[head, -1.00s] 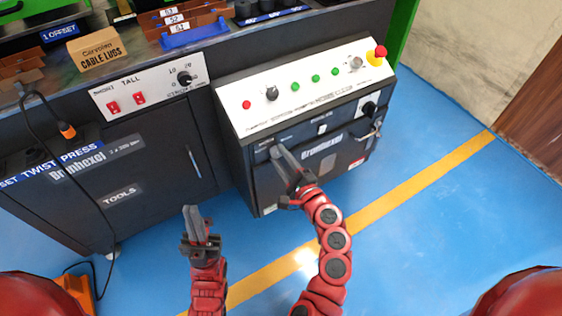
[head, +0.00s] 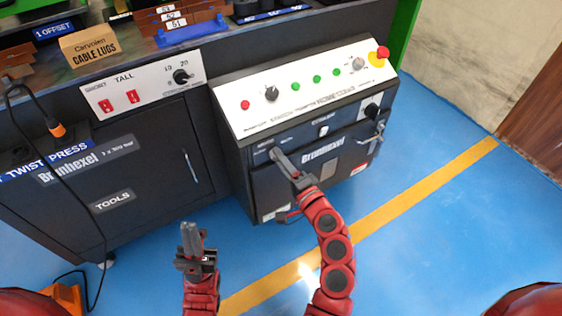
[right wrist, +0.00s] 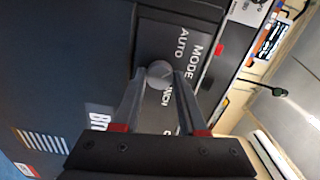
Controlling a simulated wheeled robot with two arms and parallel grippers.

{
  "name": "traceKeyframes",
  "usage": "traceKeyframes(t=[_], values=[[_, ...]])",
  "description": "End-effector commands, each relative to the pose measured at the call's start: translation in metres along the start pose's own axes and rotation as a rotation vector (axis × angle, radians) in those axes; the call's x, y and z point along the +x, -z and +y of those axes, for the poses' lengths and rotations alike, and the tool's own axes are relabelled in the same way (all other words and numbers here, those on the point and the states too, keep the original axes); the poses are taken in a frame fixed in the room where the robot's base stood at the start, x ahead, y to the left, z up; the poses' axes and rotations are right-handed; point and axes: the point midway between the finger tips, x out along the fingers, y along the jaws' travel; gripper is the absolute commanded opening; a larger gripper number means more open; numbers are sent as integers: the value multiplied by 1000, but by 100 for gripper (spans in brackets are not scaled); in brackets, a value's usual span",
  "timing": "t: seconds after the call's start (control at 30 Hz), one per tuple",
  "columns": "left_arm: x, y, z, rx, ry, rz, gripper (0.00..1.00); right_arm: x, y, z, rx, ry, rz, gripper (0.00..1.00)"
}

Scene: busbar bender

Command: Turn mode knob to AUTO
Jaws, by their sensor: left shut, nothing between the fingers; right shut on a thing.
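The mode knob (right wrist: 159,74) shows in the right wrist view as a small grey round knob on a dark plate marked MODE and AUTO, with another label partly hidden by a finger. My right gripper (right wrist: 158,82) is shut on the knob, one finger on each side. Which mark the knob points to is hard to tell. In the head view my right gripper (head: 276,153) reaches the upper left of the machine's dark front, and its fingers hide the knob. My left gripper (head: 190,232) is shut and empty, low over the blue floor, away from the machine.
The machine's white sloped panel (head: 300,100) carries a red button, a black knob (head: 271,94), green buttons and a red emergency stop (head: 382,52). A latch handle (head: 372,138) sticks out at the front right. A dark cabinet (head: 150,160) stands on the left.

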Motion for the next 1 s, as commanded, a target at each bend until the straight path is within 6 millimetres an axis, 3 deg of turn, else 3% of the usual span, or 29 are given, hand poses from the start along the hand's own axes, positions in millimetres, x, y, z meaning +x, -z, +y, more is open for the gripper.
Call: traceKeyframes(t=[0.47, 0.5, 0.63, 1.0], values=[[-1, 0, 0, 0, -1, 1, 0, 0, -2, 2, -12, -4, -5, 0], [-1, 0, 0, 0, -1, 1, 0, 0, -2, 2, -12, -4, -4, 48], [-1, 0, 0, 0, -1, 1, 0, 0, -1, 1, -12, -3, -3, 72], [0, 0, 0, 0, 0, 1, 0, -6, 0, 1, -11, -2, 1, 72]])
